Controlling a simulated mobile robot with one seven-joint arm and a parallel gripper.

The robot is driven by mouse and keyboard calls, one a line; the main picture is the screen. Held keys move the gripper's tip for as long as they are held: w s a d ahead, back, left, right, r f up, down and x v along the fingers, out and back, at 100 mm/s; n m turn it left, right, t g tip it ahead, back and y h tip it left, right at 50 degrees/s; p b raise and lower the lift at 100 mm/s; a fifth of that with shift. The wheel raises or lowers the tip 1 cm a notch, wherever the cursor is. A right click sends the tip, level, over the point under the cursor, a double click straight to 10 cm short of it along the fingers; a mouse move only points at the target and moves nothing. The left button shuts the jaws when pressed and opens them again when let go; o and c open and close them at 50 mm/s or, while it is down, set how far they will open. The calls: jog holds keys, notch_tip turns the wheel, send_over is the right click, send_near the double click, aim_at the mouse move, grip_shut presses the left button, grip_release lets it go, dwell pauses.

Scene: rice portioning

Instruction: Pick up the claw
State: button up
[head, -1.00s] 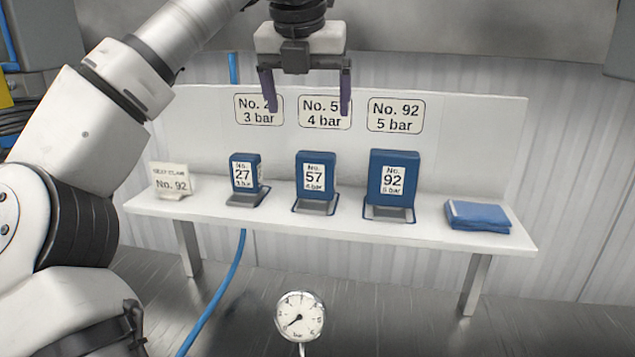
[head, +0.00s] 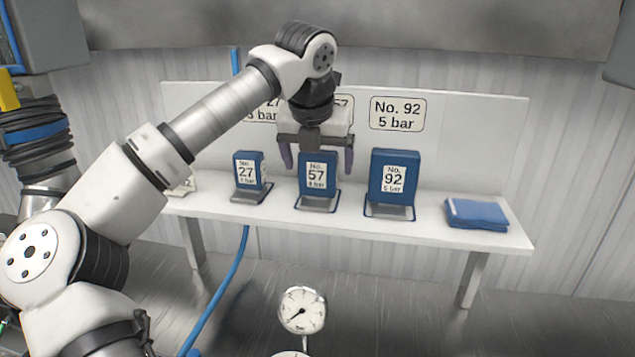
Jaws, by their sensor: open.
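Three blue upright blocks, the claws, stand in dark holders on a white shelf (head: 440,233). They are labelled No. 27 (head: 257,163), No. 57 (head: 331,190) and No. 92 (head: 407,170), growing larger from left to right. My gripper (head: 317,168) is open and points down at the No. 57 claw. Its fingers appear on either side of that claw's upper part, with nothing held. I cannot tell whether they touch it or are at the same depth. A small card (head: 183,185) at the shelf's left end is mostly hidden by my arm.
Signs on the back panel stand above the claws; the rightmost sign (head: 397,113) reads No. 92, 5 bar. A folded blue cloth (head: 476,213) lies at the shelf's right end. A round pressure gauge (head: 302,322) stands in front, beside a blue hose (head: 222,290).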

jog(key=c, duration=1.8)
jog(key=shift+c, duration=0.5)
jog(key=shift+r, duration=0.15)
